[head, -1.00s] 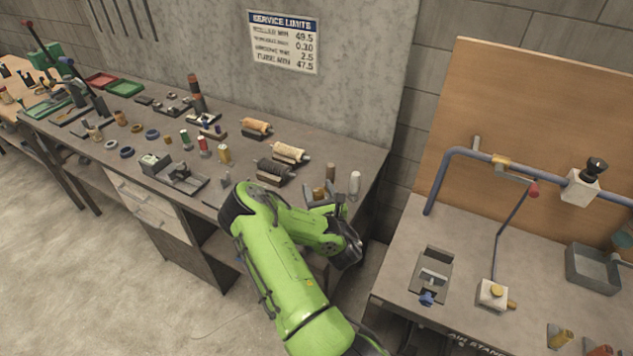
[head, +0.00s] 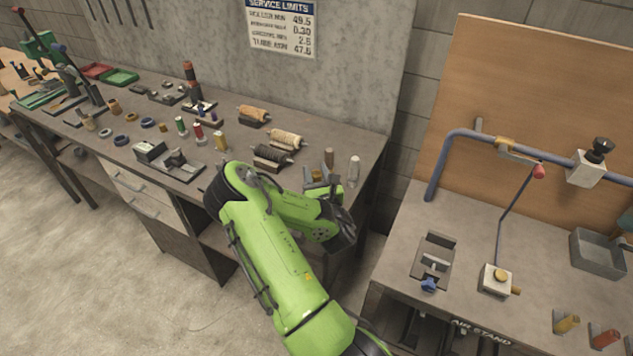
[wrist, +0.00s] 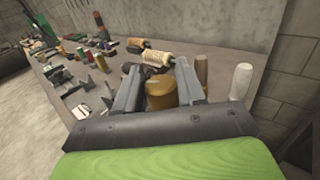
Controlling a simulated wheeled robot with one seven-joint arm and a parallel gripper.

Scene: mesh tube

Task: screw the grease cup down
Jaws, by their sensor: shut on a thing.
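The grease cup (wrist: 160,97) is a brass-coloured round piece in the wrist view, between the two grey fingers of my gripper (wrist: 159,78). My gripper is shut on it. In the head view my gripper (head: 323,184) is at the right end of the long bench, and a bit of brass (head: 317,174) shows beside the fingers. The underside of the cup and whatever it sits on are hidden by the fingers and wrist, so I cannot tell how far down it is.
A wooden-handled piece (head: 328,158) and a white-handled one (head: 354,170) stand close behind my gripper. Rollers on stands (head: 286,140) lie to its left. The air stand bench (head: 400,262) is to the right, across a gap.

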